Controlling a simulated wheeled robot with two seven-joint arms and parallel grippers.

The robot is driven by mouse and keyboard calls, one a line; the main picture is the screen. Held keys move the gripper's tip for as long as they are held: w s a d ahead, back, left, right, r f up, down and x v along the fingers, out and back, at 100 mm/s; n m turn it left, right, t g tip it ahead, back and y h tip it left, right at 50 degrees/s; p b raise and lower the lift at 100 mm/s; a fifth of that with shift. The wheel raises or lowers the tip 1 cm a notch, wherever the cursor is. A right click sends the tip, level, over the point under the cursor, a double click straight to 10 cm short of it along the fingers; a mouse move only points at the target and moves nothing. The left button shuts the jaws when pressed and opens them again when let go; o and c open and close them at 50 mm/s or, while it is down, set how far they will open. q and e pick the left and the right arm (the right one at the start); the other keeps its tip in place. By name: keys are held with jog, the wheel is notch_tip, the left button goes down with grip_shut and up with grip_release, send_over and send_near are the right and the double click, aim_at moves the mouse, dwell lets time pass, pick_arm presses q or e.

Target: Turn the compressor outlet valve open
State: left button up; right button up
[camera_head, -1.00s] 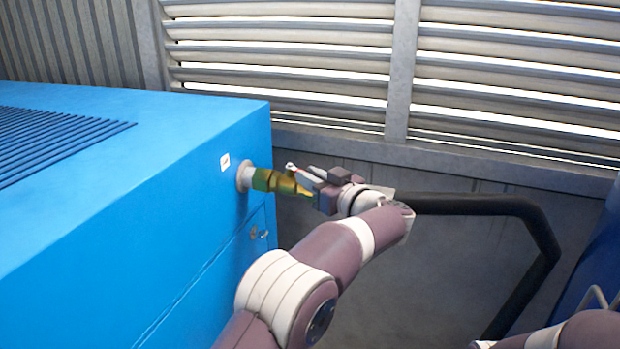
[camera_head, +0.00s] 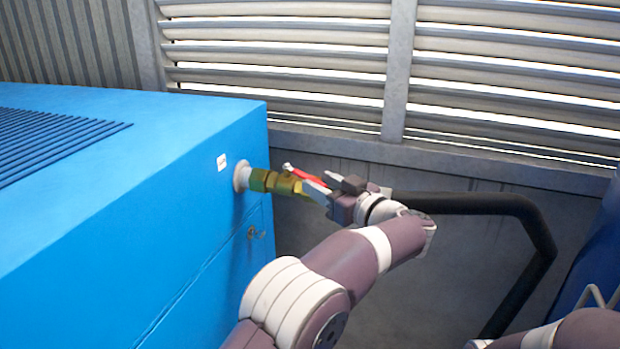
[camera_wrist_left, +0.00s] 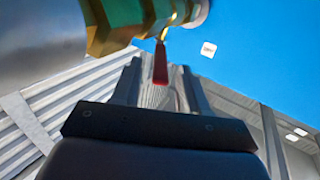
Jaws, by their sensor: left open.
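The compressor outlet valve (camera_head: 287,184) is a brass body on a short pipe at the side of the blue compressor (camera_head: 185,200). Its red handle (camera_head: 306,174) slants to the right above the body, roughly along the pipe line in the head view. My left gripper (camera_head: 324,187) is open at the handle's right part and hides the valve's far end. In the left wrist view the brass body (camera_wrist_left: 118,18) is at the top, and the red handle (camera_wrist_left: 160,64) points down between the open fingers (camera_wrist_left: 160,88). Contact cannot be told. My right gripper is out of view.
A black hose (camera_head: 470,203) runs right from behind my left wrist, then bends down. A louvred wall (camera_head: 280,55) stands behind. Another blue body (camera_head: 594,260) is at the right edge.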

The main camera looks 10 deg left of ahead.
pick_arm(q)
jog(key=v, duration=0.8)
jog(key=shift+s+d, duration=0.15)
jog(key=shift+s, duration=0.1)
jog(key=shift+c, duration=0.3)
